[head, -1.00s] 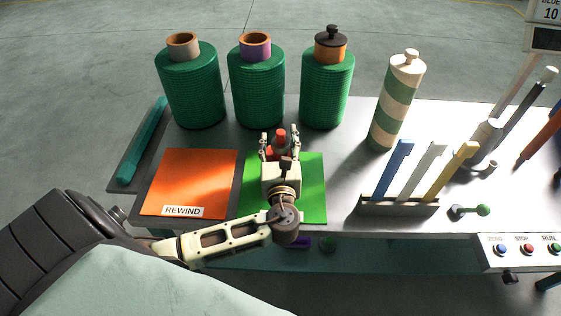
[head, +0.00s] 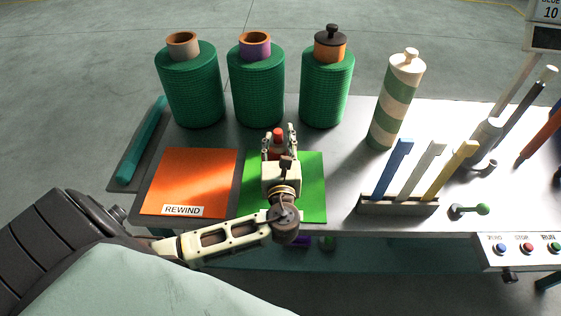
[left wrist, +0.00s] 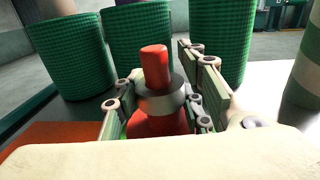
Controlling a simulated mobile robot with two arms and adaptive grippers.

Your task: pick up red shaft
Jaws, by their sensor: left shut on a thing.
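The red shaft (head: 278,135) stands upright at the far part of the green mat (head: 312,185). In the left wrist view the red shaft (left wrist: 155,68) has a narrow top, a grey collar (left wrist: 160,98) and a wider red lower part. My left gripper (head: 279,142) is shut on the shaft, with a finger on each side of it. In the left wrist view the fingers of my left gripper (left wrist: 160,105) flank the collar. The shaft's bottom is hidden behind the gripper's palm. My right gripper is not in view.
Several green netting rolls (head: 259,90) stand behind the gripper. An orange REWIND mat (head: 190,180) lies to the left. A rack (head: 398,205) of coloured sticks and a striped roll (head: 395,105) stand to the right. The table between gripper and rack is clear.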

